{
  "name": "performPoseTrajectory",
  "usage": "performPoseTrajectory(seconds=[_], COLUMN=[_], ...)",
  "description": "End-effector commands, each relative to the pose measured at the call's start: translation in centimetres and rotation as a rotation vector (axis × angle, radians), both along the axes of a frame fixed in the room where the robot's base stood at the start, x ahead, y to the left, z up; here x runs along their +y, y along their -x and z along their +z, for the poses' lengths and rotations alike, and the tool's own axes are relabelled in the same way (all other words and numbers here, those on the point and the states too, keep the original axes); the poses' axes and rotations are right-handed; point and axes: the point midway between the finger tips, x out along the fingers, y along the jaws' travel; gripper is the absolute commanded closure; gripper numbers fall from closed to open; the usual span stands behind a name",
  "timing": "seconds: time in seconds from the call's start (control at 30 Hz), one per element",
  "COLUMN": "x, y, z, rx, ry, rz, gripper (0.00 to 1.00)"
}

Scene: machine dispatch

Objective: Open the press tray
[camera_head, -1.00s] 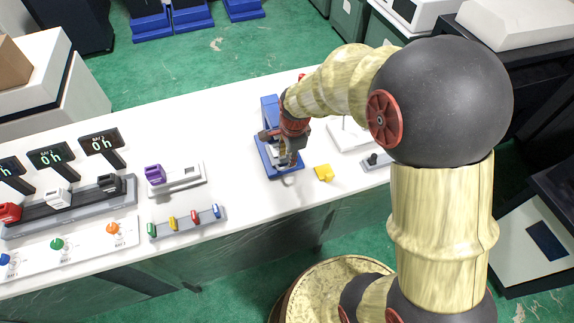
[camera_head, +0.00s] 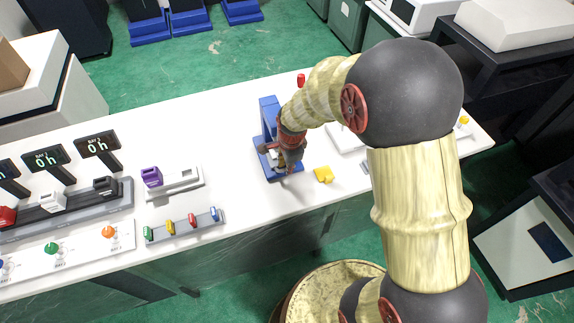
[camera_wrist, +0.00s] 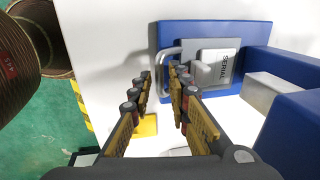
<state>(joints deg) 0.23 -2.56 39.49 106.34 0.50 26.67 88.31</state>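The blue press (camera_head: 269,107) stands on the white table, partly hidden behind my gripper in the head view. In the wrist view its blue base (camera_wrist: 225,30) carries a grey plate marked SERIAL (camera_wrist: 220,66). A pale loop-shaped handle (camera_wrist: 164,54) sticks out from the left side of this part. My gripper (camera_wrist: 160,76) is open, with its two fingers apart and the tips close to the handle. I cannot tell whether the fingers touch it. In the head view my gripper (camera_head: 287,166) is low over the press's front.
A yellow block (camera_head: 323,174) lies right of the press. A red object (camera_head: 301,80) stands behind the press.

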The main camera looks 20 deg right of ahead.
Motion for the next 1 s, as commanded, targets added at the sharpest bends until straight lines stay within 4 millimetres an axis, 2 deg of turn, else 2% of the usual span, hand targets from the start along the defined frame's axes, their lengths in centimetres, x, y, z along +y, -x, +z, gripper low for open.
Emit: performPoseTrajectory(seconds=[0.27, 1.0], x=[0.00, 0.00], y=[0.01, 0.11], z=[0.01, 0.03], rx=[0.000, 0.000], ry=[0.000, 0.000], rz=[0.000, 0.001], gripper=[1.00, 1.00])
